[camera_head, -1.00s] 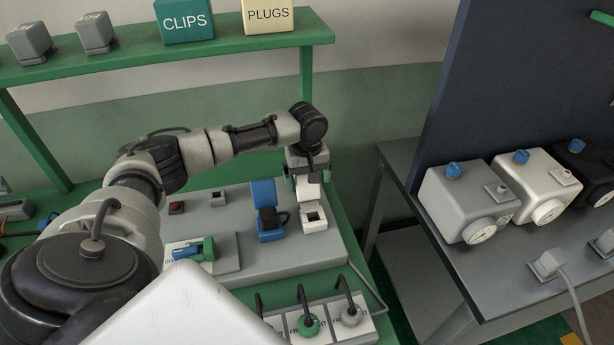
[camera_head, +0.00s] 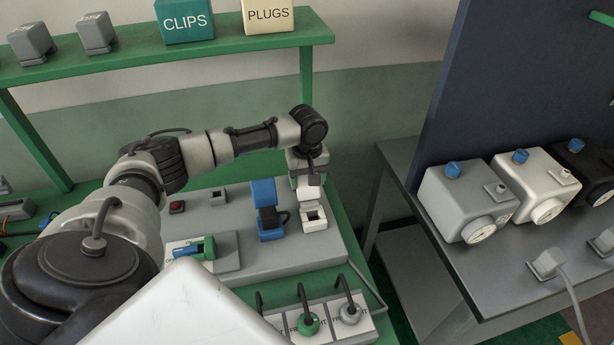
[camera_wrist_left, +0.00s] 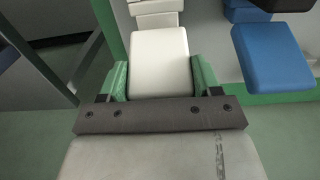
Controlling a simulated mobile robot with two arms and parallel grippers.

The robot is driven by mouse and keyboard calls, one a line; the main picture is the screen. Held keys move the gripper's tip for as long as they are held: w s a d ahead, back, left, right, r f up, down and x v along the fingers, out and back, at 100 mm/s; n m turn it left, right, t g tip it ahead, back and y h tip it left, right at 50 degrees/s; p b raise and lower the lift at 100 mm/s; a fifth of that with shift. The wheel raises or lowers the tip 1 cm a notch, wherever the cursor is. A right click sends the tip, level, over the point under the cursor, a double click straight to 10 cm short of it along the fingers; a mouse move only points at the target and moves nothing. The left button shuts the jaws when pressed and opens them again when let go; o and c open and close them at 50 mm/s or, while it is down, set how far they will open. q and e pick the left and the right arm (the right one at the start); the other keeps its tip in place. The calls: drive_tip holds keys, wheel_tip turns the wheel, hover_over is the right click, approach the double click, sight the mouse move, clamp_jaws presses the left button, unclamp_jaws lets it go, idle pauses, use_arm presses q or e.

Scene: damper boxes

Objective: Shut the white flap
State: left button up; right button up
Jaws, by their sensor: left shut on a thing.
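The white flap (camera_wrist_left: 160,55) fills the space between the two green fingers of my left gripper (camera_wrist_left: 161,78) in the left wrist view. The gripper is shut on the flap's sides. In the head view the left gripper (camera_head: 308,178) points down over the small white box (camera_head: 314,220) at the right end of the grey panel. The white flap (camera_head: 310,194) stands raised above that box, partly hidden by the gripper. The box's opening with a dark middle shows in front. My right gripper is not in view.
A blue box with its blue flap (camera_head: 264,192) raised stands close to the left of the white one. Hooked plugs (camera_head: 308,325) stand in front. A dark grey table (camera_head: 400,165) is right, past a gap.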

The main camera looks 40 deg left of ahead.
sight(309, 190)
use_arm(q)
drive_tip(key=shift+s+d+r+t+y+p, duration=0.25)
drive_tip(key=shift+s+d+t+y+p, duration=0.25)
drive_tip(key=shift+p, duration=1.35)
drive_tip(key=shift+s+d+r+t+y+p, duration=0.3)
drive_tip(key=shift+y+p, duration=0.4)
drive_tip(key=shift+p, duration=1.1)
drive_tip(key=shift+s+d+f+t+y+p, duration=0.25)
drive_tip(key=shift+d+t+y+p, duration=0.2)
drive_tip(key=shift+t+y+p, duration=0.3)
drive_tip(key=shift+s+d+f+t+y, duration=0.1)
drive_tip(key=shift+s+d+t+y, duration=0.15)
drive_tip(key=shift+t+y, duration=0.4)
drive_tip(key=o, duration=1.3)
drive_tip(key=shift+d, duration=0.1)
drive_tip(key=shift+b+v, duration=0.6)
drive_tip(key=shift+v, duration=4.8)
